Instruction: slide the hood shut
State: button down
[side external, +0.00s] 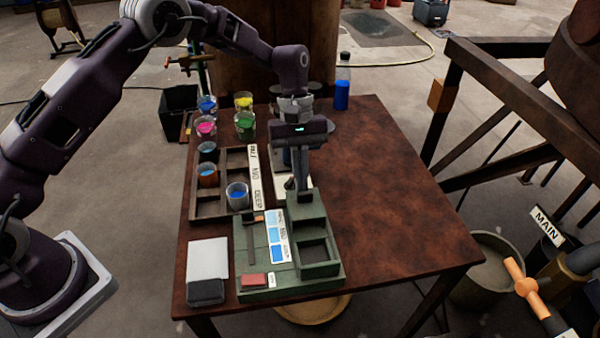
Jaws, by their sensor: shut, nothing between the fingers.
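A green box-like device (262,268) sits near the front of the wooden table. Its right side has a raised green part, which looks like the hood (313,214), at the far end. In front of the hood is an open dark square recess (314,252), uncovered. My gripper (304,194) points down at the far end of the hood, with its fingers shut and empty. Whether the fingers touch the hood cannot be told from this view. The fingertips are partly hidden by the hood.
A blue bottle (342,94) is at the back. A white pad (208,259) lies at front left. The table's right side is clear.

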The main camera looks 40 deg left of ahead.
aim_at(307, 216)
jog(key=s+d, duration=0.7)
jog(key=shift+s+d, duration=0.25)
jog(key=shift+s, duration=0.15)
jog(key=w+a, duration=0.2)
jog(key=w, duration=0.1)
jog(key=shift+a, duration=0.35)
jog(key=a+r+m+t, duration=0.1)
jog(key=a+r, duration=0.2)
jog(key=r, duration=0.6)
jog(key=a+r+m+t, duration=0.1)
jog(key=a+r, duration=0.2)
jog(key=r, duration=0.5)
jog(key=s+a+r+m+t+y, duration=0.1)
jog(key=s+a+r+m+t, duration=0.1)
jog(key=s+a+r, duration=0.4)
jog(key=s+a+m+t+y, duration=0.1)
jog(key=s+a+m+t, duration=0.1)
jog(key=s, duration=0.7)
jog(key=s+a+m+t+y, duration=0.1)
jog(key=s+a+m+t, duration=0.1)
jog(key=s, duration=0.7)
jog(key=shift+s+m+t, duration=0.4)
jog(key=shift+m, duration=0.1)
jog(key=shift+f, duration=0.1)
